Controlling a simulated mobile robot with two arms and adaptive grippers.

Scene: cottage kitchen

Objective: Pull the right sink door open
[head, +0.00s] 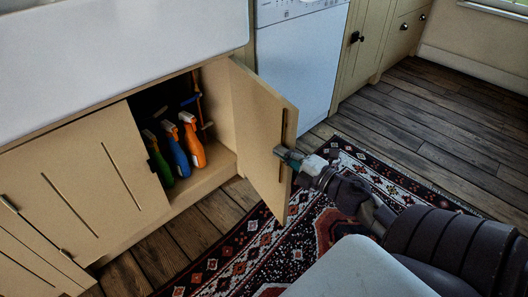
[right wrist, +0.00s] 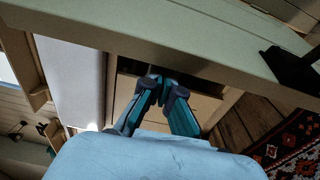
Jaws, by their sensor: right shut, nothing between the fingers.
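The right sink door (head: 258,125) stands swung well out from the cabinet under the white sink (head: 110,55). Its inner side faces left and the cupboard inside is exposed. My right gripper (head: 278,151) is at the door's free edge, overlapping it in the picture; I cannot tell whether it touches. In the right wrist view its fingers (right wrist: 165,85) meet at the tips, shut and empty, below a long pale board edge (right wrist: 190,55). The left sink door (head: 90,180) is shut. My left gripper is not in view.
Several spray bottles (head: 179,152) stand inside the cupboard. A white dishwasher (head: 298,60) is behind the open door. A patterned rug (head: 265,250) lies on the wooden floor (head: 450,120), which is clear toward the right.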

